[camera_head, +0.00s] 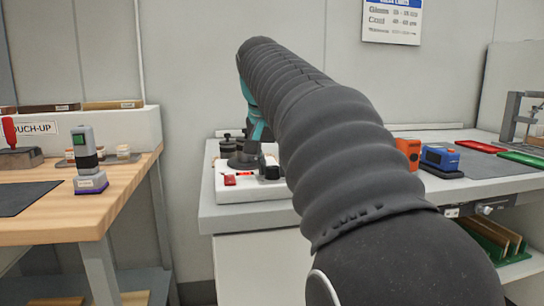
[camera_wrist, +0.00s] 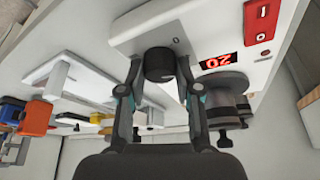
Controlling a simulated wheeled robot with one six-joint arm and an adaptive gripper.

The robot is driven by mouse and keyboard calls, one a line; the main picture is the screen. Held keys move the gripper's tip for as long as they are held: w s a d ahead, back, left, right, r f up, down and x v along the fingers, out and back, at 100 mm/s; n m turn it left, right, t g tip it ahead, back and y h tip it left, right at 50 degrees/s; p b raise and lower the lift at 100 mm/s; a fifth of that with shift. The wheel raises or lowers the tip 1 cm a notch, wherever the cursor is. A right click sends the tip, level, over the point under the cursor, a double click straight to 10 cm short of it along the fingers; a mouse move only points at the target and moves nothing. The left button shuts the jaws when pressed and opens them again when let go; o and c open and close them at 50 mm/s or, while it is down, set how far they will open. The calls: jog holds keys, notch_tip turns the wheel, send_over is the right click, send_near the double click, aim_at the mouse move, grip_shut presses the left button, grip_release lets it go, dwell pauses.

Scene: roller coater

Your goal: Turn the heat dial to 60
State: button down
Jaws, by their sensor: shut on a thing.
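The heat dial (camera_wrist: 159,66) is a dark round knob on the white machine panel in the wrist view. My gripper (camera_wrist: 160,62) has its two fingers on either side of the knob and is shut on it. Beside the knob a red lit display (camera_wrist: 216,61) appears upside down and seems to read 20. In the head view the white machine (camera_head: 247,188) stands on the grey bench, with the dark dial (camera_head: 269,173) at its right end. My arm hides part of the machine and most of the gripper there.
A red switch (camera_wrist: 261,18) and dark round metal parts (camera_wrist: 228,98) sit close to the dial. Orange (camera_head: 408,152) and blue (camera_head: 440,158) devices stand on the bench to the right. A wooden table (camera_head: 120,195) is at the left, with a gap between.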

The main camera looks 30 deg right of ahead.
jog(key=m+g, duration=0.1)
jog(key=m, duration=0.2)
jog(key=shift+w+a+m+h+p, duration=0.1)
jog(key=shift+m+h+p, duration=0.2)
jog(key=shift+m+h, duration=0.1)
jog(key=m+g, duration=0.1)
jog(key=m, duration=0.2)
jog(key=shift+w+m+h, duration=0.1)
jog(key=shift+m+h, duration=0.2)
jog(key=m+g, duration=0.1)
jog(key=m, duration=0.2)
jog(key=m+g, duration=0.2)
jog(key=m, duration=0.1)
jog(key=shift+w+m, duration=0.1)
jog(key=shift+m, duration=0.5)
jog(key=c, duration=0.8)
grip_release()
